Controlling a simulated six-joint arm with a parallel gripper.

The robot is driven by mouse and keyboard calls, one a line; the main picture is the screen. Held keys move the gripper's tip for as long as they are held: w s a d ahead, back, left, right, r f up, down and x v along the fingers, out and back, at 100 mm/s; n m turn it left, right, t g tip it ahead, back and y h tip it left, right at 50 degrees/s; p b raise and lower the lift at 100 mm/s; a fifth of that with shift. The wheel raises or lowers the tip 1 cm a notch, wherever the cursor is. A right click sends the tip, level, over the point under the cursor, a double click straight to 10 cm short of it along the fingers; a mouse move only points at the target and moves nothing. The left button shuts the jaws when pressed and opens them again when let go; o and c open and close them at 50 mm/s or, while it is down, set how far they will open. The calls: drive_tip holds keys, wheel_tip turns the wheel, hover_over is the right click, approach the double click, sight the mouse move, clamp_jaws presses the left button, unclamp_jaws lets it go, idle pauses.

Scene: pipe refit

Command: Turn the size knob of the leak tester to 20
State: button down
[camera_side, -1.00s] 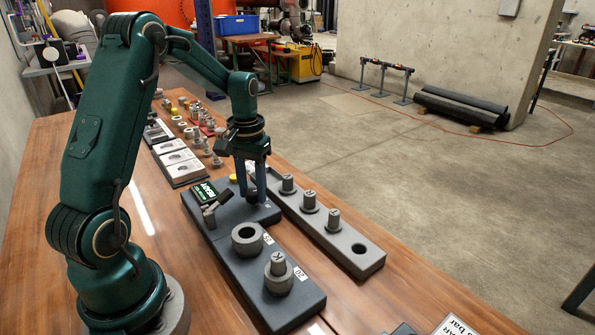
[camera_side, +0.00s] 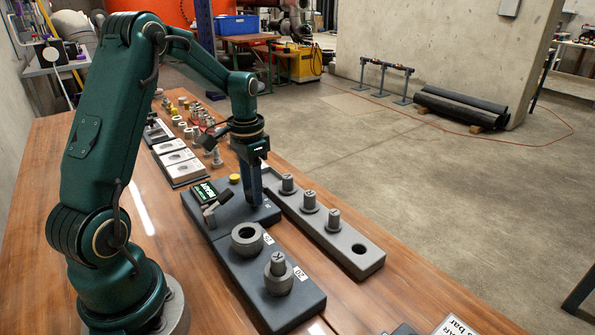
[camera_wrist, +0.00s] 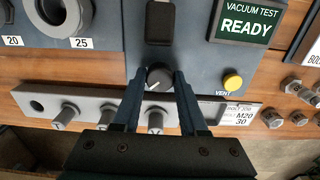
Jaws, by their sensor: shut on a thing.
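The leak tester (camera_side: 228,213) is a dark blue-grey box on the bench, with a green "VACUUM TEST READY" screen (camera_wrist: 247,22) and a yellow vent button (camera_wrist: 233,82). Its size knob (camera_wrist: 158,76) is dark and round with a pale pointer mark, between my fingertips in the wrist view. My gripper (camera_wrist: 155,78) is shut on the knob, one finger on each side. In the side view my gripper (camera_side: 254,204) points straight down at the tester, and its fingers hide the knob. The setting the knob points to cannot be read.
A grey rack (camera_side: 374,257) with several upright plugs and one empty hole runs close along the tester's right side. A dark block (camera_side: 245,275) labelled 25 and 20 carries a ring and a plugged fitting in front. Small fittings (camera_wrist: 272,118) and trays (camera_side: 180,165) lie behind.

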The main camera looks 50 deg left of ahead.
drive_tip(key=shift+c, duration=2.2)
unclamp_jaws()
drive_tip(key=shift+r, duration=2.6)
drive_tip(key=shift+d, duration=0.1)
